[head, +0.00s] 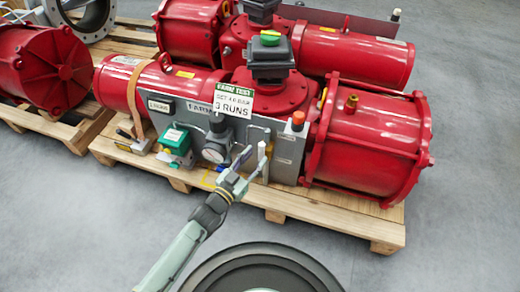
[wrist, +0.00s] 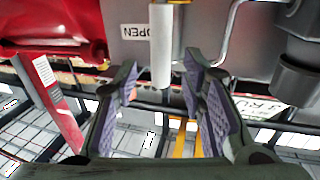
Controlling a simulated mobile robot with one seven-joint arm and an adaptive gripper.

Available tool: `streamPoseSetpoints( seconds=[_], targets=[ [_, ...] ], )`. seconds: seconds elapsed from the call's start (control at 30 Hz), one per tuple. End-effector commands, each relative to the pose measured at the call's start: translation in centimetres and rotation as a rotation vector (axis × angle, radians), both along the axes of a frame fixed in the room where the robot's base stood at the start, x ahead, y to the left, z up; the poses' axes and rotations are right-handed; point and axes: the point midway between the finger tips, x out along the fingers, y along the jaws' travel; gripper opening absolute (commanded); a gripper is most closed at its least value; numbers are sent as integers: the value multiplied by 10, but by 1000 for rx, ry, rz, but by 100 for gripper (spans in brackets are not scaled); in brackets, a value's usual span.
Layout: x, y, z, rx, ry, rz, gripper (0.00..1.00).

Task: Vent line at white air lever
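The white air lever (head: 262,150) is on the grey control panel (head: 290,148) at the front of the nearer red actuator. In the wrist view the white lever (wrist: 161,45) is a pale upright bar, and its lower end shows between my fingers. My gripper (head: 253,159) is in front of the panel, close to the lever. In the wrist view my gripper (wrist: 160,75) is open, with one finger on each side of the lever and a gap to each. I cannot tell how deep the lever sits between them.
The red actuator (head: 365,150) sits on a wooden pallet (head: 340,222). A sign reading 3 RUNS (head: 233,102) stands above. Grey floor (head: 450,230) is clear at right.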

Motion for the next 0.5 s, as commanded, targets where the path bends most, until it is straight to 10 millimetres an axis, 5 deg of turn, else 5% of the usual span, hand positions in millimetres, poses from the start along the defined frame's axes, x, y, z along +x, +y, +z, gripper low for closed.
streamPoseSetpoints(
  seconds=[0.2, 0.5],
  targets=[
    [29, -20, 0, -1, 1, -2, 38],
    [41, -26, 0, 0, 1, 1, 38]
  ],
)
